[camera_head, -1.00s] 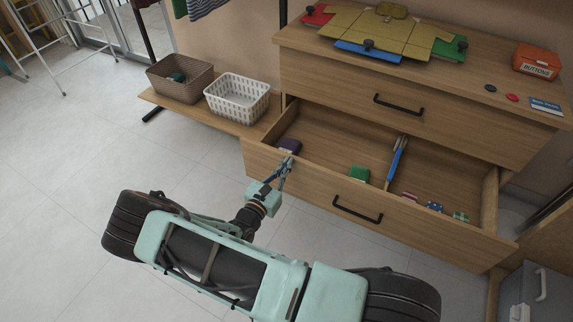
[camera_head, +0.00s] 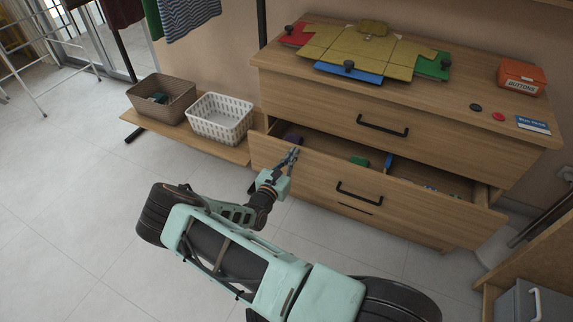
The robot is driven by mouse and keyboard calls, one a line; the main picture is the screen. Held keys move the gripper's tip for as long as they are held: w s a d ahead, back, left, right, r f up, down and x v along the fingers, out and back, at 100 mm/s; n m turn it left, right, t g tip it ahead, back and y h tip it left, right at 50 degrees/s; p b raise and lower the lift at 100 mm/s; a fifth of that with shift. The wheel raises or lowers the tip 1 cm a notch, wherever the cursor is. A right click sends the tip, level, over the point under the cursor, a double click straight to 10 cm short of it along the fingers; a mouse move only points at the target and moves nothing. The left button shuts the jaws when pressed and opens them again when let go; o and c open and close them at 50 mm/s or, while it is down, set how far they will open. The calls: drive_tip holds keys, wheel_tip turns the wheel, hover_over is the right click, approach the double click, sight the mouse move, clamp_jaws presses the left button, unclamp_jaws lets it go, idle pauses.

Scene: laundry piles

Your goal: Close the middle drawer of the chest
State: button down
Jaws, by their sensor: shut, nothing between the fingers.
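The wooden chest (camera_head: 308,100) stands at the right of the view. Its middle drawer (camera_head: 415,205) is partly open, with a black bar handle (camera_head: 359,191) on its front. Inside, a dark purple item (camera_head: 293,139), a green item (camera_head: 360,161) and part of a blue item (camera_head: 388,162) show; the rest is hidden behind the drawer front. My gripper (camera_head: 290,155) is shut and empty. Its fingertips are at the top edge of the drawer front, near its left end; I cannot tell whether they touch it.
A tan basket (camera_head: 160,98) and a white basket (camera_head: 219,118) sit on a low shelf left of the chest. A folding board (camera_head: 365,50) and an orange buttons box (camera_head: 521,77) lie on the chest top. A grey box (camera_head: 530,303) is at the lower right.

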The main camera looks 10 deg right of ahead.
sight(298, 146)
drive_tip(key=shift+b+x, duration=0.3)
drive_tip(key=shift+x, duration=2.9)
drive_tip(key=shift+a, duration=0.1)
